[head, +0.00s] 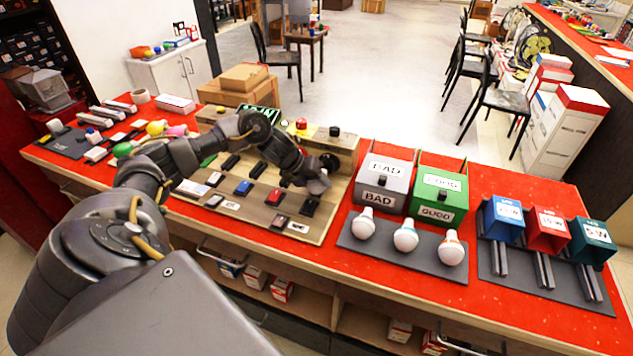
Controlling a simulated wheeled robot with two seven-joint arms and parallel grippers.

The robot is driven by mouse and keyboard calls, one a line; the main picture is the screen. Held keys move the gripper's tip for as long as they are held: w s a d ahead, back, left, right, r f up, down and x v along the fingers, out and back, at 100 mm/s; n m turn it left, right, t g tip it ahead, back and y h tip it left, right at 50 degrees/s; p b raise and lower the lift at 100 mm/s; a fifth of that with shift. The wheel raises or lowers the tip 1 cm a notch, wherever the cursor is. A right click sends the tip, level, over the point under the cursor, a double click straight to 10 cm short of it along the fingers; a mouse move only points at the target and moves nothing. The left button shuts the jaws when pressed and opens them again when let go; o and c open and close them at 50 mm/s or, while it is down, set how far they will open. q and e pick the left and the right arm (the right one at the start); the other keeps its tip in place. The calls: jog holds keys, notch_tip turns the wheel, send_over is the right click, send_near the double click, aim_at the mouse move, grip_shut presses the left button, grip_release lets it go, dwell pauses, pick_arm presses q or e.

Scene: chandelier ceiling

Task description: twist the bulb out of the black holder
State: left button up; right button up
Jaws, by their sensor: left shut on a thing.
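My left arm reaches in from the left over the wooden test board (262,205). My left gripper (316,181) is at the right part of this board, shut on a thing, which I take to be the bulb. The bulb is mostly hidden by the gripper at this size. A black round holder (330,161) shows on the board's upright back panel, just behind and above the gripper. I cannot tell whether the bulb still sits in a holder. My right gripper is not in view.
Three white bulbs stand on a grey tray (350,243) right of the board, before a grey BAD box (383,182) and a green GOOD box (438,196). Blue (503,218), red (547,231) and teal (592,242) bins stand further right. Cartons (238,88) sit behind the board.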

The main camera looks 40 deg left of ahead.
pick_arm(q)
notch_tip(320, 180, up, 8)
jog(key=p, duration=0.6)
jog(key=shift+p, duration=0.3)
